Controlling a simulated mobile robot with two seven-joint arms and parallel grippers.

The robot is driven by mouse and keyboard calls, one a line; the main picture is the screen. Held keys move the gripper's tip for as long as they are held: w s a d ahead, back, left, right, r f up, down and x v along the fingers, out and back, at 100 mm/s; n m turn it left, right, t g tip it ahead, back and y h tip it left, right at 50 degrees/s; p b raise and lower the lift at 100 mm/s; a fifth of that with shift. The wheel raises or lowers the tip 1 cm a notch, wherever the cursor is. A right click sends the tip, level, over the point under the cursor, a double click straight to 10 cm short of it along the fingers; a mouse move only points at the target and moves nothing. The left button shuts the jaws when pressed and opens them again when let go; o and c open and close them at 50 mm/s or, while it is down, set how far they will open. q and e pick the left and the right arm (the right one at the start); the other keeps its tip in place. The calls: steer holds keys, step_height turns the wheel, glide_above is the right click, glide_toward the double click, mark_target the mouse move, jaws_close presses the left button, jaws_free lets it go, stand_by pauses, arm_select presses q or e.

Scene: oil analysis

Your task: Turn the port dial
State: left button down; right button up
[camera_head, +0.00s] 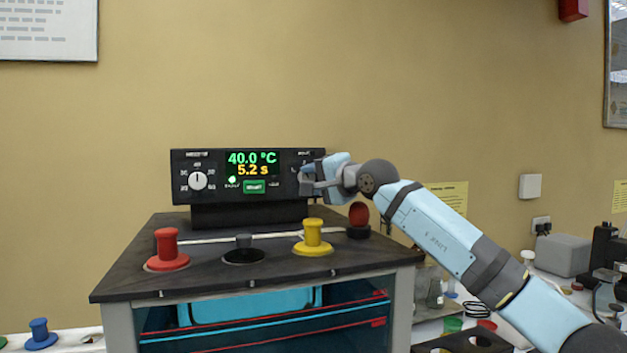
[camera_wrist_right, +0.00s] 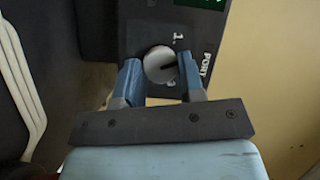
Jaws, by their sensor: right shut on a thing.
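The port dial (camera_wrist_right: 160,64) is a round pale knob with a dark pointer line, beside the label "PORT" in the right wrist view. In the head view the gripper hides the dial. My left gripper is in neither view.
The panel stands on a dark-topped bath with a red knob (camera_head: 168,250), a black knob (camera_head: 243,246), a yellow knob (camera_head: 313,238) and a dark red stopper (camera_head: 359,219) close below my right arm. Another white dial (camera_head: 198,180) is at the panel's left. Bench clutter lies at right.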

steer(key=o, duration=0.9)
steer(key=b+v, duration=0.2)
steer(key=v, duration=1.1)
steer(key=shift+s+d, duration=0.25)
steer(key=shift+d, duration=0.1)
